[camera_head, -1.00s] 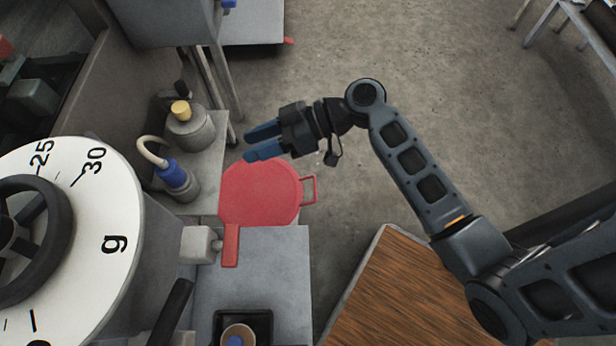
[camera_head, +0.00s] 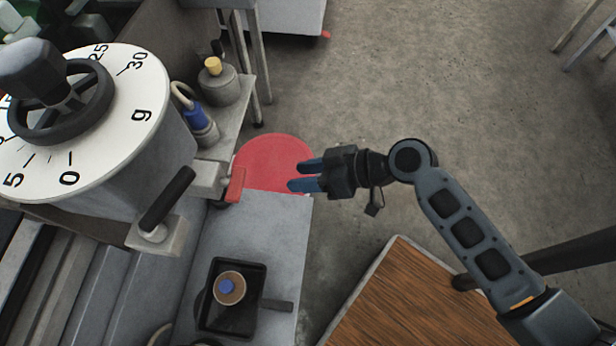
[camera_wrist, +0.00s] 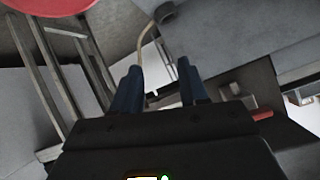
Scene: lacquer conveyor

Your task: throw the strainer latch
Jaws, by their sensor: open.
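A red lever (camera_head: 236,185) on a pale grey block (camera_head: 208,178) sticks out at the edge of the grey bench, below the big dial. A black lever (camera_head: 167,198) on another pale block (camera_head: 155,238) stands to its left. I cannot tell for certain which one is the strainer latch. My gripper (camera_head: 297,176) is open and empty, to the right of the red lever and apart from it, with its blue fingers pointing left over a round red disc (camera_head: 268,158). In the wrist view, the fingers (camera_wrist: 159,68) are spread with nothing between them. A small red piece (camera_wrist: 262,114) shows at right.
A white numbered dial (camera_head: 100,150) with a black handwheel (camera_head: 75,125) fills the upper left. A black pan (camera_head: 250,318) holding a round cup (camera_head: 230,290) sits on the grey bench (camera_head: 280,230). A wooden tabletop (camera_head: 385,300) lies below my arm.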

